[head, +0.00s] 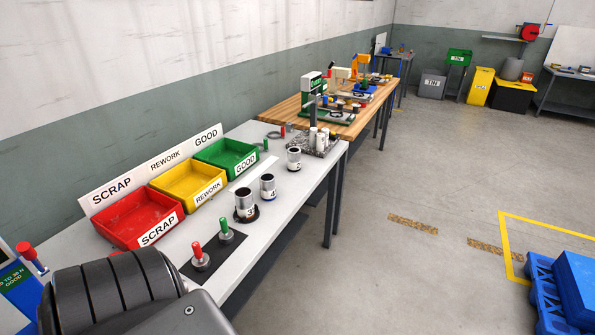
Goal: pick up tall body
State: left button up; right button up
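Three silver cylindrical bodies stand upright in a row on the white table (262,245). The nearest body (246,203) sits on a dark round base and looks the largest; its label is partly unreadable. The middle body (268,186) bears a label that looks like 4. The far body (294,158) also has a dark mark on its side. I cannot tell for sure which one is the tall body, as distance changes their apparent size. Neither gripper shows; only a dark, rounded part of my own arm fills the lower left.
Red scrap (128,220), yellow rework (187,186) and green good (226,155) bins line the table's back. A wooden bench (350,122) with machines lies beyond.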

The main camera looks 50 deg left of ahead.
aim_at(245, 203)
jog(key=z, duration=0.05)
jog(key=i, duration=3.05)
jog(key=u, duration=2.9)
